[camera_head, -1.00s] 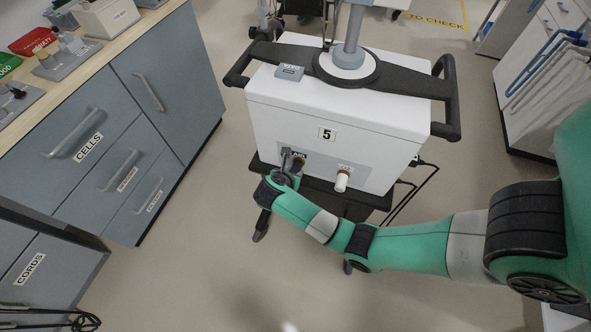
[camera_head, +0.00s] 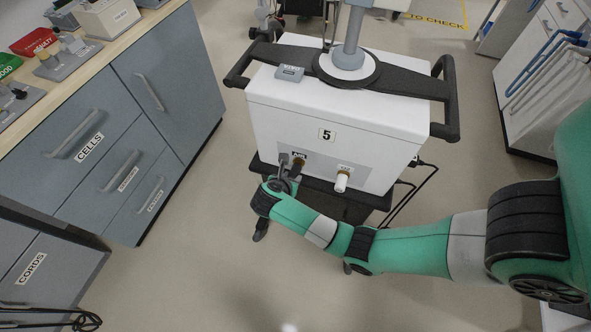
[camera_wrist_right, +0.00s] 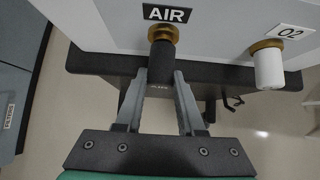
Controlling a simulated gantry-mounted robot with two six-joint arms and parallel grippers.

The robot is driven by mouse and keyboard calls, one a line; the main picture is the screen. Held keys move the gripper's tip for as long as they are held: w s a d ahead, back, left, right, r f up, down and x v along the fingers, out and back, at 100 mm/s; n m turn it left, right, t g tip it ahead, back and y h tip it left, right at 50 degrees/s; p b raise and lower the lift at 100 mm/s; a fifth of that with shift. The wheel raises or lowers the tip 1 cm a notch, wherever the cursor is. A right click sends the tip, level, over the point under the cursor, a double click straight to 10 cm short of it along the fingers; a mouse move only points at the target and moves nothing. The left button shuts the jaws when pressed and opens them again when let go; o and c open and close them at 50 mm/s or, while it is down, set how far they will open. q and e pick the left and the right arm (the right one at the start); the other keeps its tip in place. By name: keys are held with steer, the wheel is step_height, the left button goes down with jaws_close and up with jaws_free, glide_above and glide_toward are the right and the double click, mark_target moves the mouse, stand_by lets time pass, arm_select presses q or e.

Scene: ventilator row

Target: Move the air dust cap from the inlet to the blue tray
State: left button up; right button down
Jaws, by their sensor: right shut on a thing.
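The air dust cap (camera_wrist_right: 161,62) is a black cylinder below the brass inlet (camera_wrist_right: 164,33) under the AIR label. My right gripper (camera_wrist_right: 157,80) is shut on the cap from both sides in the right wrist view. The cap lines up with the inlet there; I cannot tell whether it still touches. I cannot make out a blue tray. My left gripper is not in view.
A white-capped O2 inlet (camera_wrist_right: 268,66) sits right of the air inlet. A dark shelf (camera_wrist_right: 100,62) runs below both. A counter (camera_head: 160,22) with bins, small trays and drawers stands at the left. Open floor (camera_head: 205,235) lies between counter and ventilator.

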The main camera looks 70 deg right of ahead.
steer(key=shift+s+a, duration=0.1)
steer(key=shift+a, duration=2)
steer(key=shift+p, duration=0.35)
